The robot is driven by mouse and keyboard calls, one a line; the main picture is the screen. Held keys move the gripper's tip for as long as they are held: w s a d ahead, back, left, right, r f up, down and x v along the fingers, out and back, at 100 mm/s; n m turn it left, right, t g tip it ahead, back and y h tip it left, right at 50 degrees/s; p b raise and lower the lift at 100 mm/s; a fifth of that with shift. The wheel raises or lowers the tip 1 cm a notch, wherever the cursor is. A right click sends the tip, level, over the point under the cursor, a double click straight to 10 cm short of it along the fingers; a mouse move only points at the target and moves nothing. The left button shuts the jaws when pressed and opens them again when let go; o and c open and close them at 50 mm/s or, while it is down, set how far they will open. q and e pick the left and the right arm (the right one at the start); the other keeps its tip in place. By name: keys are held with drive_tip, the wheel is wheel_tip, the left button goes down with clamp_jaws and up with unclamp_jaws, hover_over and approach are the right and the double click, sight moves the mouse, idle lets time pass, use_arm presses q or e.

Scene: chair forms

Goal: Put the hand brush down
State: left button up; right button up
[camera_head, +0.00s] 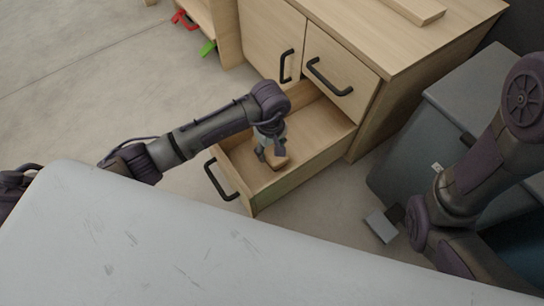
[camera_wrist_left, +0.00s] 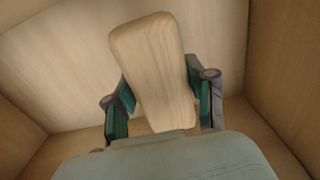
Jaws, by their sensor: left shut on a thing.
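The hand brush (camera_wrist_left: 155,75) shows as a pale wooden block with rounded corners, standing between the fingers in the left wrist view. Its wooden part also shows small in the head view (camera_head: 279,163); no bristles can be made out. My left gripper (camera_head: 268,154) is shut on it, inside the open lower drawer (camera_head: 262,194) of a wooden cabinet. Both fingers of the left gripper (camera_wrist_left: 163,100) flank the block in the left wrist view. Whether the brush touches the drawer floor cannot be told. My right arm shows at the right, but its gripper is out of view.
The wooden cabinet (camera_head: 365,95) stands behind the drawer, with black handles. A grey box (camera_head: 405,165) stands right of it. A light grey surface (camera_head: 150,245) fills the foreground. Red (camera_head: 184,20) and green (camera_head: 208,48) items lie far back. The drawer has bare floor around the gripper.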

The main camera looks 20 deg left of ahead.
sight(271, 156)
use_arm(q)
drive_tip(key=shift+f+b, duration=1.05)
drive_tip(key=shift+f, duration=0.75)
drive_tip(key=o, duration=1.1)
drive_tip(key=shift+r, duration=0.15)
